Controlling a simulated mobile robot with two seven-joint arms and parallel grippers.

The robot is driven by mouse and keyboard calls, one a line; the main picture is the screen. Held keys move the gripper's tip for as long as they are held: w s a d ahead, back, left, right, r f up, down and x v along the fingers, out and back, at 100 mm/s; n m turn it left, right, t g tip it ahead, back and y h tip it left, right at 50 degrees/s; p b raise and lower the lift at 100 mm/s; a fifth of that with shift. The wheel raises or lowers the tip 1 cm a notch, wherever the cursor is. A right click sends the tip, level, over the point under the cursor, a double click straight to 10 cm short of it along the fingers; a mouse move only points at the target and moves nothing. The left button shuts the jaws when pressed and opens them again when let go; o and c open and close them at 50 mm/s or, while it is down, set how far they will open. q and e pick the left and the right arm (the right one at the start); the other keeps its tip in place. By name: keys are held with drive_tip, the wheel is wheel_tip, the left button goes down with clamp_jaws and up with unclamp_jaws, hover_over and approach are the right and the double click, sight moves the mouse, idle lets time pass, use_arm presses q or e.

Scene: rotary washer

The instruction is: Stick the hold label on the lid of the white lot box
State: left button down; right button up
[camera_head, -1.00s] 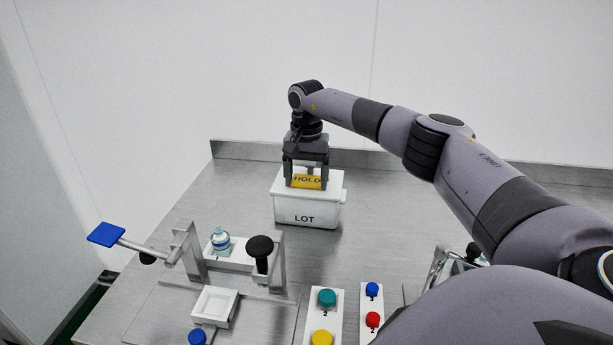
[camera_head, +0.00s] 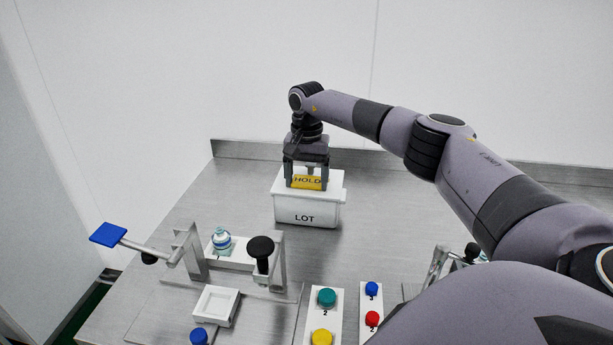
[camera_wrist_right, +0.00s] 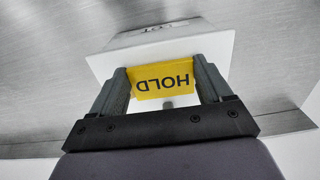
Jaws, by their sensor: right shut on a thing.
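The white lot box (camera_head: 306,210), marked LOT on its front, stands upright on the metal table with its lid on. My right gripper (camera_head: 306,184) is over the lid, pointing down, its fingers on either side of the yellow hold label (camera_head: 308,182). It is shut on the label. In the right wrist view the label (camera_wrist_right: 162,78) sits between the two fingers with its HOLD print upside down, in front of the box (camera_wrist_right: 160,48). I cannot tell whether the label touches the lid. My left gripper is not in view.
A metal frame with a blue paddle (camera_head: 108,235) and a black knob (camera_head: 261,247) stands at the front left. A small bottle (camera_head: 221,239) and a white tray (camera_head: 216,305) are beside it. Button panels (camera_head: 371,310) are at the front. The table left of the box is clear.

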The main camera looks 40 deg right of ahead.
drive_tip(key=shift+f, duration=0.15)
idle(0.7)
drive_tip(key=o, duration=0.9)
drive_tip(key=shift+o, duration=0.2)
drive_tip(key=shift+a+r+b, duration=0.1)
drive_tip(key=shift+r+b, duration=0.4)
drive_tip(key=shift+r, duration=3.15)
